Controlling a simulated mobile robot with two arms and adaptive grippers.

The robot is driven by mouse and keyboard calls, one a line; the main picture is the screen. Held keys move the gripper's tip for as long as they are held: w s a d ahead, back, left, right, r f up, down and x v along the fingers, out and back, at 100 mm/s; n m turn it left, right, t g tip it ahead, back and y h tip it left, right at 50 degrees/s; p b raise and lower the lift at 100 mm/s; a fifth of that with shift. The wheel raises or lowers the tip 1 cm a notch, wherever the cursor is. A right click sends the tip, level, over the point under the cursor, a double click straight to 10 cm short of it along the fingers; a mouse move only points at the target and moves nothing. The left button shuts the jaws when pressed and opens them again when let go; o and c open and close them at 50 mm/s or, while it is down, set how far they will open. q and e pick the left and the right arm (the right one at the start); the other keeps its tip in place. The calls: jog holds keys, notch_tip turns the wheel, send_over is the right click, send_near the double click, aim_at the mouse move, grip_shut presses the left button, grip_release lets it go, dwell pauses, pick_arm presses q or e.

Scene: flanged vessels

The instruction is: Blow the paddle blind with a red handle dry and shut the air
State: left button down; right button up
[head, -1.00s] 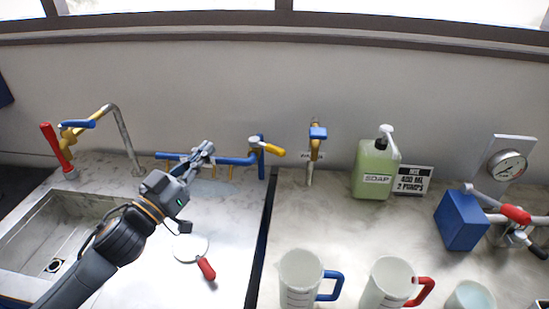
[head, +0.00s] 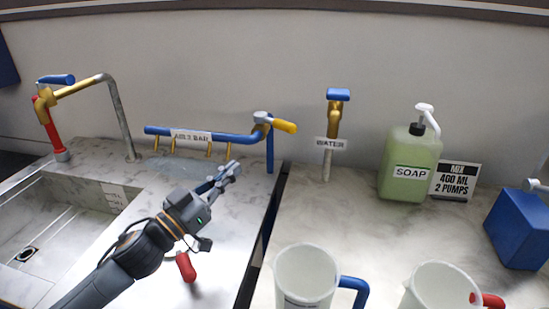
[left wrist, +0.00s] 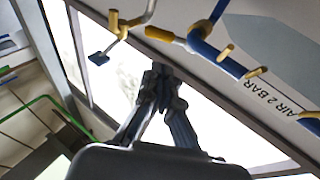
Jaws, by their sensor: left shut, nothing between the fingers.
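The paddle blind's red handle (head: 186,266) lies on the counter by the sink; my left gripper and wrist hide its disc. The blue air pipe (head: 225,137) runs along the back, labelled air 2 bar, with several small brass nozzles pointing down. Its valve has a yellow lever (head: 285,125) pointing right. The pipe also shows in the left wrist view (left wrist: 217,57), with the yellow lever (left wrist: 159,34). My right gripper is out of view.
The sink (head: 60,225) is at left with a brass tap (head: 72,90). A water tap (head: 335,115), soap bottle (head: 408,165), mix sign (head: 456,180) and blue block (head: 520,228) stand at right. Two jugs (head: 305,275) (head: 436,288) stand at the front.

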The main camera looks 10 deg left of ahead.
aim_at(288, 131)
pick_arm(q)
jog(key=p+x, duration=0.1)
jog(key=x, duration=0.5)
jog(key=p+x, duration=0.2)
jog(key=x, duration=0.5)
jog(key=shift+w+d+f, duration=0.1)
jog(key=shift+d+f, duration=0.05)
jog(key=shift+f, duration=0.05)
jog(key=shift+w+d, duration=0.25)
jog(key=shift+w, duration=0.1)
jog(key=shift+w+d+n+t+y, duration=0.25)
jog(key=shift+n+t+y, duration=0.2)
jog(key=shift+y, duration=0.35)
jog(key=shift+w+d+n+y+p, duration=0.3)
jog(key=shift+w+d+p, duration=0.35)
jog(key=shift+w+d, duration=0.6)
jog(key=shift+w+a, duration=0.1)
